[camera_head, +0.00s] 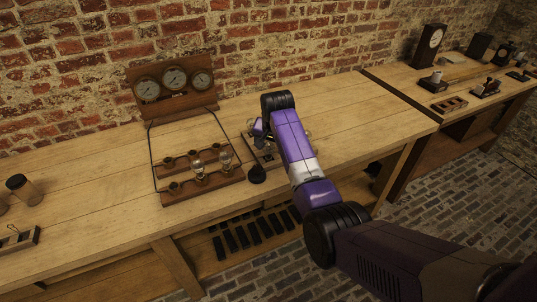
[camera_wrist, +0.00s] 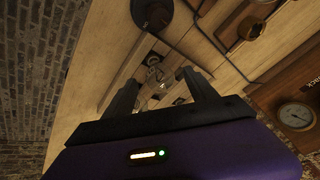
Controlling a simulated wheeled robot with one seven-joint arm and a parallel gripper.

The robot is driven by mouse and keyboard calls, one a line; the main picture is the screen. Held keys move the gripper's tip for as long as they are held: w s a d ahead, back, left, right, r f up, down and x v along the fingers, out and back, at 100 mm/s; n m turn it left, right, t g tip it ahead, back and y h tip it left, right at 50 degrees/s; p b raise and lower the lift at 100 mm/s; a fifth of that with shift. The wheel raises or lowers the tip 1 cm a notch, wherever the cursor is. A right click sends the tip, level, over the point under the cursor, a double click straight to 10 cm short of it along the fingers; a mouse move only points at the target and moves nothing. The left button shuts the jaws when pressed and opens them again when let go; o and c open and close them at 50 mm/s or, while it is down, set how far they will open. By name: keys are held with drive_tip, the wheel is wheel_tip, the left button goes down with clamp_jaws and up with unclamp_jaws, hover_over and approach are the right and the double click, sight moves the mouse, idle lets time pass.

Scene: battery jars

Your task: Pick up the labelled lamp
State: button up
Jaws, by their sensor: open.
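In the wrist view, my gripper (camera_wrist: 158,78) is open and empty, its two dark fingers apart. A clear glass lamp (camera_wrist: 153,61) shows beyond and between the fingertips, over a wooden board (camera_wrist: 137,58). I cannot make out a label on it. In the head view, my purple arm hides most of this board (camera_head: 268,160) and my fingertips. Two more glass lamps, a left one (camera_head: 199,169) and a right one (camera_head: 225,157), stand in a stepped wooden rack (camera_head: 210,183) left of my arm. Their labels are not readable.
A round black object (camera_head: 257,174) stands between the rack and the board; it also shows in the wrist view (camera_wrist: 152,12). A gauge panel (camera_head: 172,90) stands at the wall, with dark wires to the rack. Bare bench top (camera_head: 345,115) lies right of my arm.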

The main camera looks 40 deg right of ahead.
drive_tip(key=shift+x, duration=0.85)
clamp_jaws()
drive_tip(key=shift+r, duration=0.1)
